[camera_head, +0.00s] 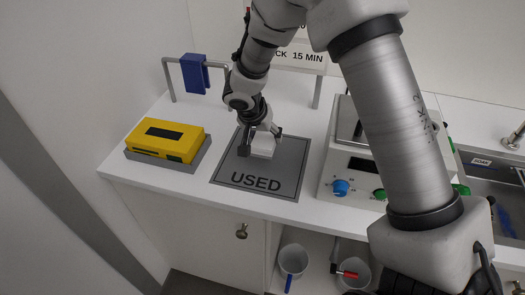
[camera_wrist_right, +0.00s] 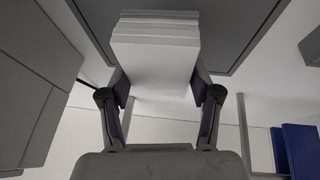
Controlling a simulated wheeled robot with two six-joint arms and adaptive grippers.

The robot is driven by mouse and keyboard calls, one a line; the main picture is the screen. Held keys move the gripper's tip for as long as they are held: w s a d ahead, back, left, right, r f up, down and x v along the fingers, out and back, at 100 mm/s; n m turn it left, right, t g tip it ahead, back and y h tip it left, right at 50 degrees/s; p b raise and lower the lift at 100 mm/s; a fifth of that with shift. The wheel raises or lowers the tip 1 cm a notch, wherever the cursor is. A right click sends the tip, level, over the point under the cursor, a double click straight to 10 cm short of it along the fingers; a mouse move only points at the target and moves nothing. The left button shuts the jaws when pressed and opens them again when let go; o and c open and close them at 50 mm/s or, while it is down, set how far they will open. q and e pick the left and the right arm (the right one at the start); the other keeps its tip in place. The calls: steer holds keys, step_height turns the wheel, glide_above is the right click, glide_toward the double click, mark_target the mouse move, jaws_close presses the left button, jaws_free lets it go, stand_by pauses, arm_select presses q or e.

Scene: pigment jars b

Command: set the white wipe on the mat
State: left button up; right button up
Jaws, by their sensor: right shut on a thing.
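The white wipe (camera_head: 264,147) is a small thick block, with layered edges in the right wrist view (camera_wrist_right: 155,52). My right gripper (camera_head: 261,139) is shut on it, with one finger on each side, as the right wrist view (camera_wrist_right: 160,92) also shows. The grey mat (camera_head: 222,180) has a dark border and the word USED. The wipe is over the back middle part of the mat; I cannot tell whether it touches it. My left gripper is not in view.
A yellow box (camera_head: 165,138) stands on a grey base left of the mat. A device with blue and green knobs (camera_head: 340,188) stands close on the right. Cups (camera_head: 293,260) stand below the counter.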

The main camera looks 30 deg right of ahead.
steer(key=f, duration=0.4)
steer(key=shift+a, duration=0.4)
steer(key=shift+s+d+f, duration=0.15)
steer(key=shift+d+f, duration=0.05)
steer(key=shift+d, duration=0.05)
steer(key=shift+f, duration=0.15)
steer(key=o, duration=1.4)
steer(key=shift+a, duration=0.1)
steer(key=shift+a+r, duration=0.15)
steer(key=shift+r, duration=0.4)
steer(key=v, duration=1.1)
steer(key=shift+a, duration=0.1)
